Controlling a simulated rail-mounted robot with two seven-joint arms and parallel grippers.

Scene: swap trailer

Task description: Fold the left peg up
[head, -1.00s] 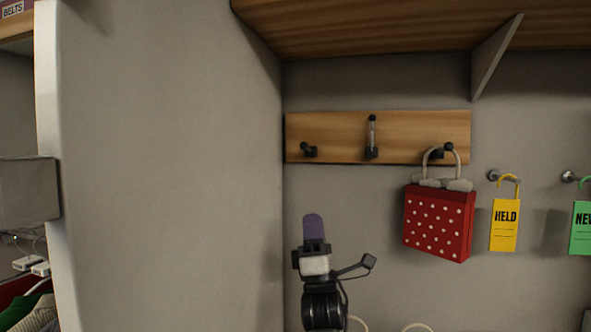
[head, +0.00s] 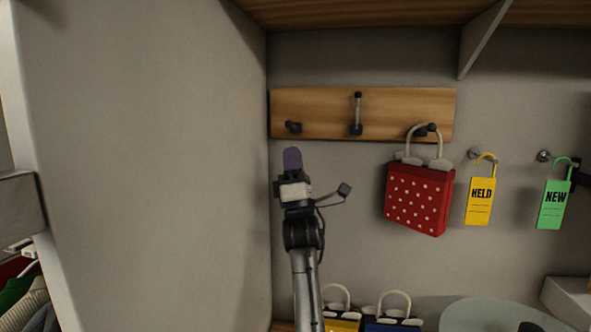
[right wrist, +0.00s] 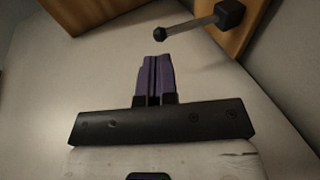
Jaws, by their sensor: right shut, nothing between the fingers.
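The wooden peg board (head: 325,101) is on the grey back wall. Its left peg (head: 293,127) sticks out from the board with a dark knob at its end. The middle peg (head: 357,113) stands upright against the board. The right peg (head: 426,130) sticks out and carries a red dotted bag (head: 419,198). My right gripper (head: 292,160) points up just below the left peg, its purple fingers shut and empty. In the right wrist view a peg (right wrist: 197,25), apparently the left one, is beyond the shut fingertips (right wrist: 157,62), apart from them. My left gripper is out of view.
A large grey side panel (head: 150,170) stands close on the left. A yellow HELD tag (head: 480,201) and a green NEW tag (head: 552,205) hang on the right. A wooden shelf (head: 370,12) is above. More bags (head: 392,318) stand below.

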